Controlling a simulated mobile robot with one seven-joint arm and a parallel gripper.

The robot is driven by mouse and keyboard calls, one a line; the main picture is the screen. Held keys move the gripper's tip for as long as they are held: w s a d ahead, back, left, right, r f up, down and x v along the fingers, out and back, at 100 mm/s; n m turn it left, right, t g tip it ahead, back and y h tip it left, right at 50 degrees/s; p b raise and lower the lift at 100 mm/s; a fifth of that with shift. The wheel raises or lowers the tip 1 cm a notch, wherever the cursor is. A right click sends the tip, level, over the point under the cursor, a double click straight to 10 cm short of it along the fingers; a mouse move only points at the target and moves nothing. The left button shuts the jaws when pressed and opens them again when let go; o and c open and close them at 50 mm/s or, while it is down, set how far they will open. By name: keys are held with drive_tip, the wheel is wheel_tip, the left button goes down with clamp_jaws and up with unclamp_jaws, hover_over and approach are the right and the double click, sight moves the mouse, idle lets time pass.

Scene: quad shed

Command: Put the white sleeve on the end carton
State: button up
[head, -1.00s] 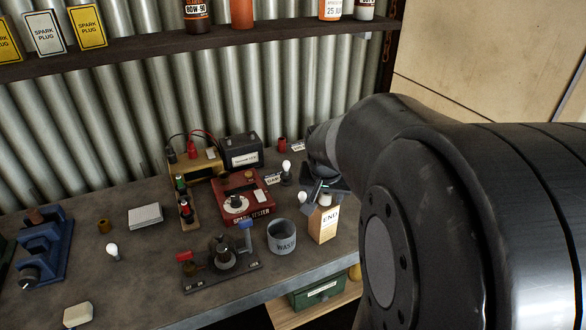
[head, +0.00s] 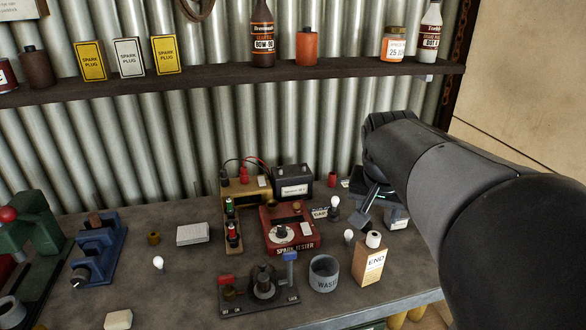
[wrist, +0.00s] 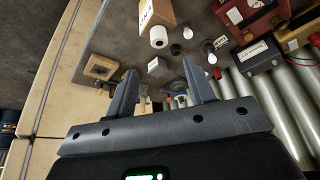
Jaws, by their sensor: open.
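My gripper (head: 372,205) is behind and above the carton, apart from the sleeve. In the wrist view my gripper (wrist: 159,72) is open, with nothing between its fingers. My arm hides part of the bench's right end.
A grey waste cup (head: 324,274) stands left of the carton. A white bulb (head: 348,237) and a red spark tester (head: 289,230) are close by. A black battery (head: 293,184) stands behind the tester. A shelf (head: 220,82) with bottles runs above.

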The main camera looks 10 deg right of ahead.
drive_tip(key=s+a+f+n+t+y, duration=0.1)
drive_tip(key=s+a+f+n, duration=0.1)
drive_tip(key=s+a, duration=0.3)
drive_tip(key=s+a+f+n+y, duration=0.1)
drive_tip(key=s+a+f+n, duration=0.1)
drive_tip(key=s+a+n, duration=0.3)
drive_tip(key=a, duration=0.3)
drive_tip(key=shift+s+a+f+t+y, duration=0.15)
drive_tip(key=shift+a+f+t+y, duration=0.15)
drive_tip(key=shift+a+t, duration=0.1)
idle(0.4)
